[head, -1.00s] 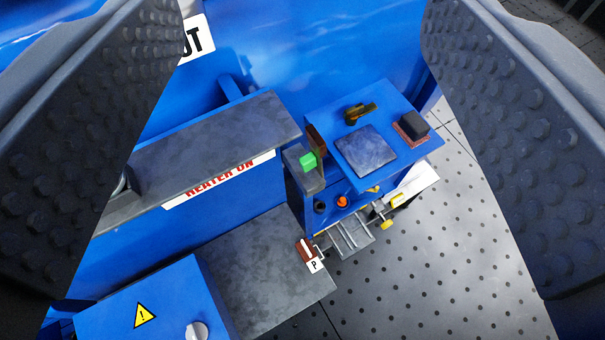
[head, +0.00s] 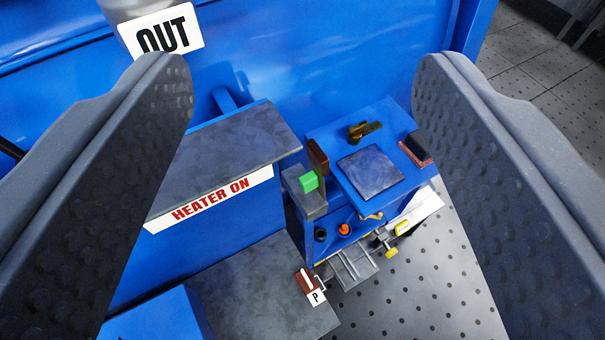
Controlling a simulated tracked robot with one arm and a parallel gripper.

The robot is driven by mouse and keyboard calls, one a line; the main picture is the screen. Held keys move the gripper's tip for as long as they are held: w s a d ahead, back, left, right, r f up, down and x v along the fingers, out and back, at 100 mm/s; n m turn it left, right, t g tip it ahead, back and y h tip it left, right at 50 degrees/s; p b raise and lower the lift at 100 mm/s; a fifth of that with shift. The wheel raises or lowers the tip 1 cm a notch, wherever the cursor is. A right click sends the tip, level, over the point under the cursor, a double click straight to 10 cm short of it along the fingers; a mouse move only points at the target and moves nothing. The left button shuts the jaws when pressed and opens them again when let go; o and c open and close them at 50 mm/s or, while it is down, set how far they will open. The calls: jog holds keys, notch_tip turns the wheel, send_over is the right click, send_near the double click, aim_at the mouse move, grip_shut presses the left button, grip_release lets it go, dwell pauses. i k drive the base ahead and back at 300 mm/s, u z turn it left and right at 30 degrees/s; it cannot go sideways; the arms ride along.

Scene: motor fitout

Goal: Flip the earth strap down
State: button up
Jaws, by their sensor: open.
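I cannot tell for sure which part is the earth strap. A brown upright flap (head: 318,157) stands at the left edge of a small blue stand, beside a green block (head: 308,181). My gripper (head: 303,75) is open and empty. Its two dark studded fingers frame the view left and right, with the stand seen between them. No contact shows.
The blue stand (head: 322,130) carries a grey plate (head: 370,172) and a brass-coloured piece (head: 364,130). A grey-topped blue bench with a HEATER ON label (head: 208,199) is to the left. An OUT sign (head: 165,34) is above. A red-brown lever (head: 306,282) with a P tag sits low. Dotted floor lies right.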

aim_at(320, 163)
jog(key=z, duration=0.5)
jog(key=k, duration=1.5)
jog(key=u, duration=0.35)
jog(key=i, duration=1)
jog(key=z, duration=0.05)
